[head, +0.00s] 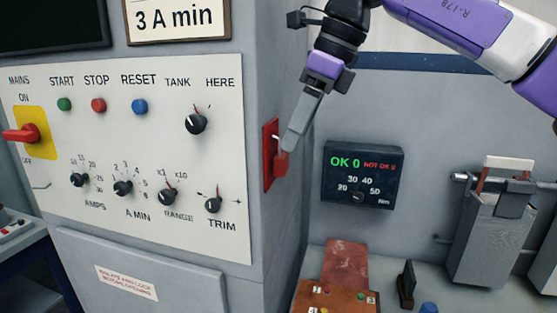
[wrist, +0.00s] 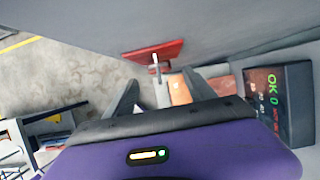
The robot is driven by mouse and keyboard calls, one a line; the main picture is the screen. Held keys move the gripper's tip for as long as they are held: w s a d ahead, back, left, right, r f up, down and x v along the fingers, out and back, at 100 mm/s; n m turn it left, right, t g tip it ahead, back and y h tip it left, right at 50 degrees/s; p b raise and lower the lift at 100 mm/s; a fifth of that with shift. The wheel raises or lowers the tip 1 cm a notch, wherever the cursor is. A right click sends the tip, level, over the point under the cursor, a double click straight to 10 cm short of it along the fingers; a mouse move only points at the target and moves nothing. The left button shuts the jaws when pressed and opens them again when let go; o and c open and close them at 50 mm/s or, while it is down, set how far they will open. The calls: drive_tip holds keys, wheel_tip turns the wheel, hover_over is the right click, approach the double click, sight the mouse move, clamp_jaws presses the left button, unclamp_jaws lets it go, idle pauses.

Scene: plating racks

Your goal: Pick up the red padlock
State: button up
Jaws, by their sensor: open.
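The red padlock (head: 281,164) hangs by its pale shackle on a red plate (head: 269,158) on the cabinet's right side face. My gripper (head: 291,142) is right at the padlock in the head view, its grey finger partly covering the padlock and plate. In the wrist view my gripper (wrist: 160,93) is open, with its two fingers spread apart. The red plate (wrist: 153,51) and a pale peg or shackle with a small red part lie ahead, between the finger directions. Whether a finger touches the padlock I cannot tell.
The cabinet panel (head: 225,170) with knobs and buttons stands left of my gripper. A black torque display (head: 363,175) is on the wall to the right. Open air lies between cabinet and display.

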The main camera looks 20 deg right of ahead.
sight(287, 154)
drive_tip(key=p+x, duration=0.1)
drive_tip(key=x, duration=0.4)
drive_tip(key=shift+c, duration=0.4)
clamp_jaws()
drive_tip(key=shift+r, duration=0.1)
drive_tip(key=shift+d+r+b, duration=0.15)
drive_tip(key=shift+r+b, duration=0.2)
drive_tip(key=shift+r, duration=0.35)
drive_tip(key=s+d+b, duration=0.4)
drive_tip(key=s+d, duration=0.6)
drive_tip(key=d, duration=0.4)
drive_tip(key=shift+s+d+b, duration=0.2)
drive_tip(key=shift+s+b, duration=0.1)
drive_tip(key=shift+b, duration=0.05)
drive_tip(key=shift+s+d+f, duration=0.2)
drive_tip(key=shift+d, duration=0.1)
